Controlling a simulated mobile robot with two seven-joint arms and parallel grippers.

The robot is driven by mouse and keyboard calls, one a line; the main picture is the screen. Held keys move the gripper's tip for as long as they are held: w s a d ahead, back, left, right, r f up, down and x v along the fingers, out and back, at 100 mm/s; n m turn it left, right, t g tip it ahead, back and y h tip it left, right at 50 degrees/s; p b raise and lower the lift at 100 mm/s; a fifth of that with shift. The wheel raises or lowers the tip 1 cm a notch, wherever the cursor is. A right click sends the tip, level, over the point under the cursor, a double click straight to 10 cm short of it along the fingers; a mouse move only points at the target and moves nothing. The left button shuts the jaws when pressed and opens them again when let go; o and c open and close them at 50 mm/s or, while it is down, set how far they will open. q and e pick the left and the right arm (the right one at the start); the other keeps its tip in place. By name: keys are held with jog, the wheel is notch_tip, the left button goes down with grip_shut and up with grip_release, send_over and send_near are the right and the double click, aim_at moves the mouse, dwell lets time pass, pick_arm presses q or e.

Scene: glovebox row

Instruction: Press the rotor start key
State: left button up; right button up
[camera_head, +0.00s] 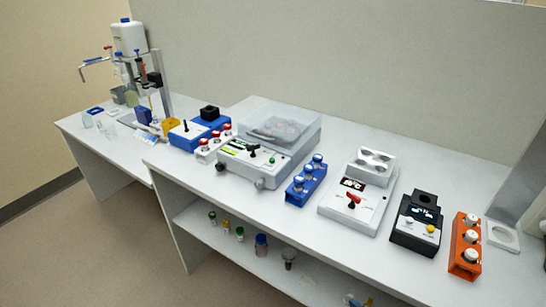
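A white benchtop device with a clear lid (285,119), which looks like a centrifuge, stands mid-bench. Its lid looks closed, with round shapes dimly visible beneath. Its sloped front panel (262,167) carries a small display, a black handle-like part (253,147) and a small green key (271,160). The green key looks like the start key, but any label is too small to read. Nothing covers the key. Neither of my grippers is in view.
A white unit with a red lever (353,199), a black unit (415,222) and an orange rack (465,248) stand farther right. A shelf below holds bottles.

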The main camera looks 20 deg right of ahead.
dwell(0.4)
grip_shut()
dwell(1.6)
